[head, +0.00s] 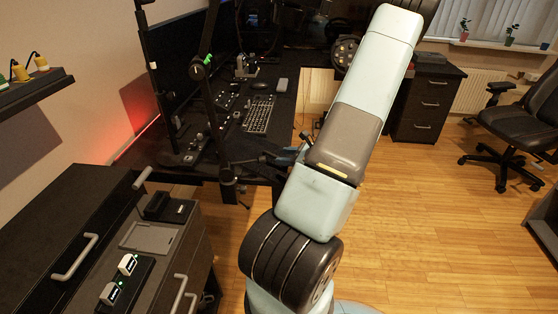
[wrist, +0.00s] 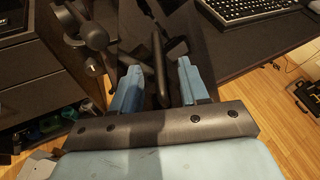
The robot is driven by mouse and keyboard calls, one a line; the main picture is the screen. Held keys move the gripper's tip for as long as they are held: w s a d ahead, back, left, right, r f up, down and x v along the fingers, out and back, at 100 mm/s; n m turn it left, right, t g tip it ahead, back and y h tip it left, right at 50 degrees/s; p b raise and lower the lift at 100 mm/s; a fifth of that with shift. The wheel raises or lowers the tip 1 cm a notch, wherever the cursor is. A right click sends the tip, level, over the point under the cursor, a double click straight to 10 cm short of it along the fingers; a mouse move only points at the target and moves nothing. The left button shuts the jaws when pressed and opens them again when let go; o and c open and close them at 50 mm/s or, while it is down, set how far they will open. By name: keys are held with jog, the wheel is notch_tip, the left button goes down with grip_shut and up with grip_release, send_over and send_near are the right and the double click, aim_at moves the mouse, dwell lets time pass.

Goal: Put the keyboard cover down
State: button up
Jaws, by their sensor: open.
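The keyboard (head: 259,114) lies on the dark desk in the head view, keys showing. It also shows at the top right of the wrist view (wrist: 252,10). I cannot pick out a separate keyboard cover in either view. My gripper (wrist: 158,80) is open in the wrist view, its two pale blue fingers apart. A thin black upright bar (wrist: 160,62) shows between the fingers; I cannot tell whether it touches them. The gripper is near the desk's front edge, left of the keyboard in the wrist view.
A black jointed stand (wrist: 88,35) is close to the left finger. A dark drawer unit (head: 428,102) and an office chair (head: 515,125) stand at the right. A cabinet with handles (head: 75,257) is at the front left. Wooden floor (head: 430,220) is clear at the right.

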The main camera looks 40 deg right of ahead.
aim_at(273, 156)
jog(key=shift+x, duration=3.15)
jog(key=shift+a+f, duration=0.1)
jog(key=shift+f, duration=0.05)
jog(key=shift+s, duration=0.1)
grip_shut()
